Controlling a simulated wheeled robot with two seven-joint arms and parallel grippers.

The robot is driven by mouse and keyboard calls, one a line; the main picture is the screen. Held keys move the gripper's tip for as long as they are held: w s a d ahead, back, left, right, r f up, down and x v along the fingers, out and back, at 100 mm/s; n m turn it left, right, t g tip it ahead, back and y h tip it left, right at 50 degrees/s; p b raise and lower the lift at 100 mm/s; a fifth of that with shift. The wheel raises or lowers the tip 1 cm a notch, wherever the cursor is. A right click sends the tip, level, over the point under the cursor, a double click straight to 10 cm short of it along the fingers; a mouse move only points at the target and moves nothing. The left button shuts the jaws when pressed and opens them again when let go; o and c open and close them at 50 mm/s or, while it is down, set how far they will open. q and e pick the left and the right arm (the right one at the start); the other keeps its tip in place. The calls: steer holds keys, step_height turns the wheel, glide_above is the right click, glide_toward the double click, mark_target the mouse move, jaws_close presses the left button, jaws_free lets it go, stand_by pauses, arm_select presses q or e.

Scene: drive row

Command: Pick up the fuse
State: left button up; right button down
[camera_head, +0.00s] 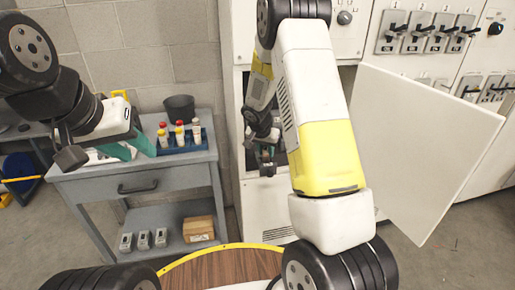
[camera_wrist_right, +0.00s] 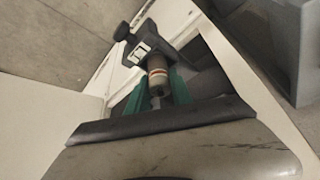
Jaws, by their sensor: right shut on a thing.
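The fuse (camera_wrist_right: 157,76) is a grey-tan cylinder with a reddish band and a metal end, in the right wrist view. My right gripper (camera_wrist_right: 160,92) has its green fingers shut on it, one on each side. A dark holder-like part with a pale label (camera_wrist_right: 147,45) lies just beyond the fuse; I cannot tell whether they touch. In the head view my right gripper (camera_head: 266,160) is at the opening of the white cabinet, and the fuse is not clear there. My left gripper (camera_head: 131,149) is open and empty, with green fingers, beside the grey cart's top.
The grey cart (camera_head: 135,185) carries a blue rack (camera_head: 182,140) of several red- and yellow-capped bottles and a dark cup (camera_head: 180,107). Its lower shelf holds a cardboard box (camera_head: 198,229) and small grey devices. The open white cabinet door (camera_head: 420,140) stands right of my right arm.

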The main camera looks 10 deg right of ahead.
steer(key=shift+r, duration=0.1)
step_height(320, 180, up, 4)
steer(key=shift+f, duration=0.2)
steer(key=s+r, duration=0.1)
steer(key=s, duration=1.5)
steer(key=shift+d, duration=0.25)
steer(key=shift+r, duration=0.1)
